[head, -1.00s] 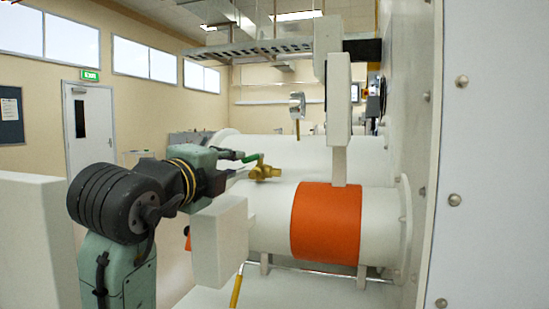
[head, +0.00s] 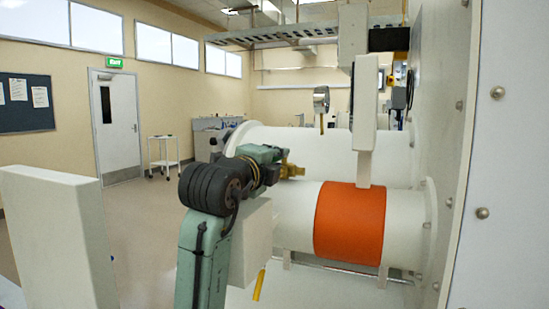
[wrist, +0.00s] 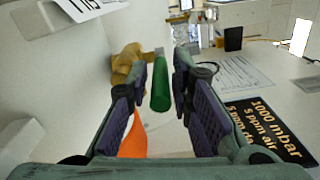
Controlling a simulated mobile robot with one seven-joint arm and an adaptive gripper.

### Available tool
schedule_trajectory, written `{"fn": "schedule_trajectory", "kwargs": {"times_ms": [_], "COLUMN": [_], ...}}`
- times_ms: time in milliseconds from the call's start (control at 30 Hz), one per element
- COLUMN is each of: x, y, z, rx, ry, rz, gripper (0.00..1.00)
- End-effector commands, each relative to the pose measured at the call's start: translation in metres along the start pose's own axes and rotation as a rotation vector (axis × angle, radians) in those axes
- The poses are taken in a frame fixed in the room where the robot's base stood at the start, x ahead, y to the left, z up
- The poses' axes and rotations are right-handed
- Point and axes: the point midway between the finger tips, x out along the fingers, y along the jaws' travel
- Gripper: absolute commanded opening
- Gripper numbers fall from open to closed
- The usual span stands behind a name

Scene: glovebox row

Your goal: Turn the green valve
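The green valve handle (wrist: 160,92) shows in the wrist view as a straight green lever. It joins a brass valve body (wrist: 126,64) at its upper left. The brass body also shows in the head view (head: 291,169), just right of my arm, which hides the green handle there. My gripper (wrist: 162,70) has its two dark-padded fingers apart, one on each side of the handle. Narrow gaps seem to show between the pads and the handle. My gripper is hidden behind my arm in the head view.
A white cylinder with an orange band (head: 349,223) lies right of my arm. A grey-white post (head: 364,130) with a gauge (head: 321,100) beside it stands above. A pale panel (head: 60,238) is at the left. A small trolley (head: 163,153) stands on open floor near the door.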

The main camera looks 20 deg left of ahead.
Motion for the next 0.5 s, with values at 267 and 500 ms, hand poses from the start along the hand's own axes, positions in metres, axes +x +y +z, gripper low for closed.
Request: {"fn": "schedule_trajectory", "kwargs": {"times_ms": [267, 500], "x": [-0.0004, -0.0006], "y": [-0.0001, -0.0003], "z": [0.0, 0.0], "rx": [0.0, 0.0], "ry": [0.0, 0.0], "rz": [0.0, -0.001], "gripper": [0.09, 0.0]}}
